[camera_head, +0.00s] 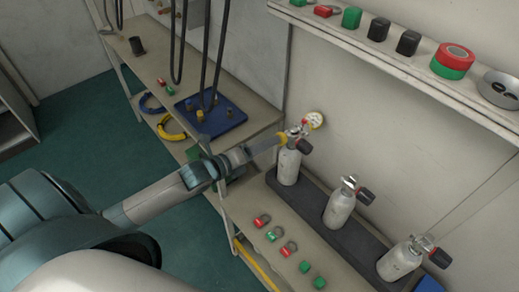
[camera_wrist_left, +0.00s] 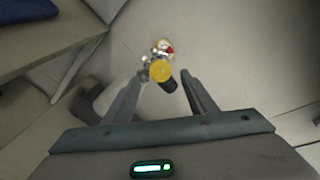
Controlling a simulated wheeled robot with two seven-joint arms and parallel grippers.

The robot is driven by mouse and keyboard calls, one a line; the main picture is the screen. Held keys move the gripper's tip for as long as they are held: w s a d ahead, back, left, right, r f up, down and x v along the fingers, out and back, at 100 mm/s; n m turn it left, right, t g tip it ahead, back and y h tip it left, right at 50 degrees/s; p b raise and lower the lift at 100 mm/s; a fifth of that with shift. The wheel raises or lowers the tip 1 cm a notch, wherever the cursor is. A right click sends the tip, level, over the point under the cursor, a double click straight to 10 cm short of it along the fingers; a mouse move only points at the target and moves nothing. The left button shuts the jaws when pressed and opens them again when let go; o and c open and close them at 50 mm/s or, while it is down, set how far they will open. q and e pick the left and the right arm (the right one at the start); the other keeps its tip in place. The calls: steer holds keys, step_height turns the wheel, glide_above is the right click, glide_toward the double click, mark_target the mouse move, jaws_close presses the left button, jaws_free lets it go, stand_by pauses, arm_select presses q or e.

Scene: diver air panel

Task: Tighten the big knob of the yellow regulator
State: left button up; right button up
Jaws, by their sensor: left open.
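The yellow regulator shows its big yellow knob (camera_head: 283,138) at the top of the farthest white cylinder (camera_head: 289,166). In the left wrist view the round yellow knob (camera_wrist_left: 159,71) faces the camera, between and beyond the fingertips. A gauge (camera_head: 314,120) sits behind it on the regulator. My left gripper (camera_head: 266,144) is open, its fingers pointing at the knob; in the wrist view the two fingers (camera_wrist_left: 166,78) stand on either side of it. I cannot tell whether either finger touches the knob. My right gripper is not seen.
Two more cylinders, a middle one (camera_head: 340,204) and a near one (camera_head: 400,260), stand in the dark rack. Red and green padlocks (camera_head: 273,234) lie on the bench. A blue tray (camera_head: 211,121) and hanging hoses are to the left. A shelf (camera_head: 400,62) runs above.

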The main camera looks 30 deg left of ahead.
arm_select(q)
steer(key=shift+b+x, duration=0.95)
steer(key=shift+x, duration=2.45)
steer(key=shift+d, duration=0.1)
